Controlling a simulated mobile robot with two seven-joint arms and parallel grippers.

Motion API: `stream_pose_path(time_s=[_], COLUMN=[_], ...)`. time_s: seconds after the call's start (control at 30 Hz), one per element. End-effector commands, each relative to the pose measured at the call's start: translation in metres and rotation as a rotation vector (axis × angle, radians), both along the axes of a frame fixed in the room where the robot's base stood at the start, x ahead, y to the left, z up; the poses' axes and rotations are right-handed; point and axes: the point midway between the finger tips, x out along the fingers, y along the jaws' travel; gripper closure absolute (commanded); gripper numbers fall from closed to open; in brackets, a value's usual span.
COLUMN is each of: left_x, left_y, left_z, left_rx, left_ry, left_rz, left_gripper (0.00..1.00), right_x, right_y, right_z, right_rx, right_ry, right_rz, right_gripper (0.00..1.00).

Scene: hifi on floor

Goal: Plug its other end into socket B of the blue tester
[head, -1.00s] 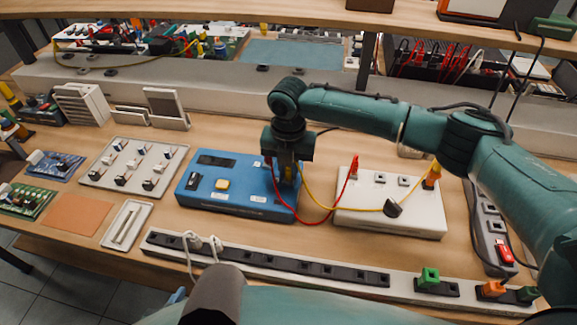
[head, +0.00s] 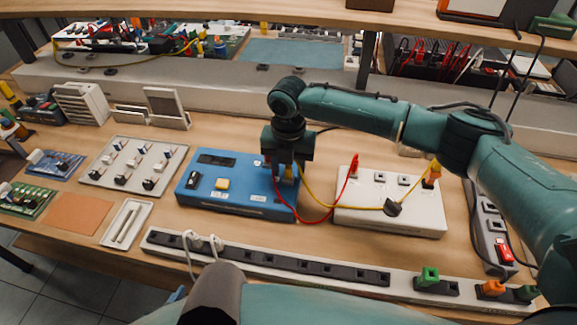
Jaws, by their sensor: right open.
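The blue tester (head: 235,199) lies flat on the bench, left of centre. My right gripper (head: 287,176) points down over its right end, fingers apart. A yellow plug (head: 288,172) stands between the fingers at the tester's top; the fingers hide the socket and its label, so I cannot tell how deep it sits. Its yellow cable (head: 318,201) runs right to an orange-yellow plug (head: 432,176) on the white box (head: 390,222). A red cable (head: 308,223) runs from beside my gripper to a red plug (head: 353,166) on the white box. My left gripper is not in view.
A long power strip (head: 330,272) with white plugs lies along the front. A grey switch panel (head: 134,168) and a small white tray (head: 127,224) lie left of the tester. A grey strip (head: 488,225) stands at the right. A shelf overhangs the back.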

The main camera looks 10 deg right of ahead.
Motion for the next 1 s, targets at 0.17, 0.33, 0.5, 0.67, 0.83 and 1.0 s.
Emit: stream_pose_path(time_s=[0.17,0.33,0.5,0.67,0.83,1.0], left_x=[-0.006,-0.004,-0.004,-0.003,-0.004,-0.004], left_y=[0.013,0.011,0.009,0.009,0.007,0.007], left_z=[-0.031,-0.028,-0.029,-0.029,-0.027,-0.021], left_rx=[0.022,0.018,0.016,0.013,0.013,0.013], left_ry=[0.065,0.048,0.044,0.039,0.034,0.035], left_rz=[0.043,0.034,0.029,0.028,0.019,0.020], left_gripper=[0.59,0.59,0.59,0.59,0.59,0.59], right_x=[0.000,0.001,0.001,0.001,0.000,0.000], right_y=[0.000,0.000,0.000,0.000,0.000,0.000], right_z=[0.003,0.047,0.087,0.115,0.130,0.138], right_rx=[0.001,0.002,0.001,0.001,0.001,0.000], right_ry=[-0.001,-0.005,-0.005,-0.003,0.000,0.000], right_rz=[0.000,0.001,0.000,0.000,0.000,0.000], right_gripper=[0.59,0.59,0.59,0.59,0.59,0.59])
